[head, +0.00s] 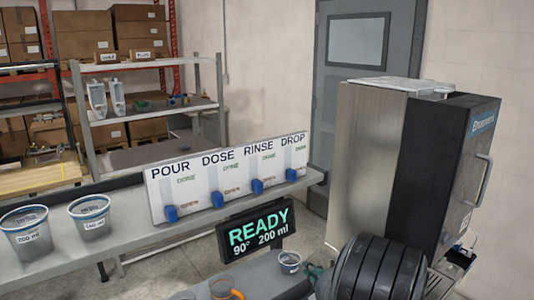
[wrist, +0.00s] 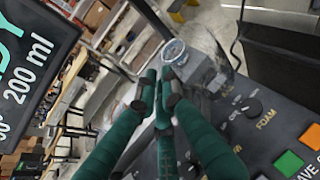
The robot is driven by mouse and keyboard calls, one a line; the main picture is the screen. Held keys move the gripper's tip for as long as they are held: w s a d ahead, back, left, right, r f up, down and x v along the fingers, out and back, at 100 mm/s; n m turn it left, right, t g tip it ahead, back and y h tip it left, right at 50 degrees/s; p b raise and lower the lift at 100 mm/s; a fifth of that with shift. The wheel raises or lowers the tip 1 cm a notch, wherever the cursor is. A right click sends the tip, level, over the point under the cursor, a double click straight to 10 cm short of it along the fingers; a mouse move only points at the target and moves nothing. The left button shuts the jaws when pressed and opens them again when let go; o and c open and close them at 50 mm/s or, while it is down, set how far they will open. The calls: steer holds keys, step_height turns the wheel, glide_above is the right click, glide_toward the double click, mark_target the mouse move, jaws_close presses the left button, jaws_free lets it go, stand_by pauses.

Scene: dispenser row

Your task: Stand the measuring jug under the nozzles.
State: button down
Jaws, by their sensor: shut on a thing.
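My gripper (head: 317,272) has teal fingers. In the wrist view its fingers (wrist: 166,82) are drawn together and look shut on the measuring jug. In the head view I take the jug to be the small cup-like vessel (head: 290,262) with a pale blue rim, right beside the fingertips. It looks upright. In the wrist view a clear vessel (wrist: 215,72) shows just beyond the fingertips; the exact contact is hard to see. The nozzles cannot be made out in either view.
A lit display (head: 258,230) reads READY, 90°, 200 ml. Behind it stands a lever panel (head: 230,178) marked POUR, DOSE, RINSE, DROP. Two labelled tubs (head: 27,232) (head: 90,217) stand on the left counter. A clear vessel with orange (head: 224,288) is at the bottom. A tall machine (head: 420,180) stands right.

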steer(key=s+d+f+m+h, duration=0.3)
steer(key=s+d+h, duration=0.1)
steer(key=s, duration=0.7)
steer(key=shift+d+f+m+t, duration=0.2)
steer(key=shift+d+m+t, duration=0.15)
steer(key=shift+d, duration=0.35)
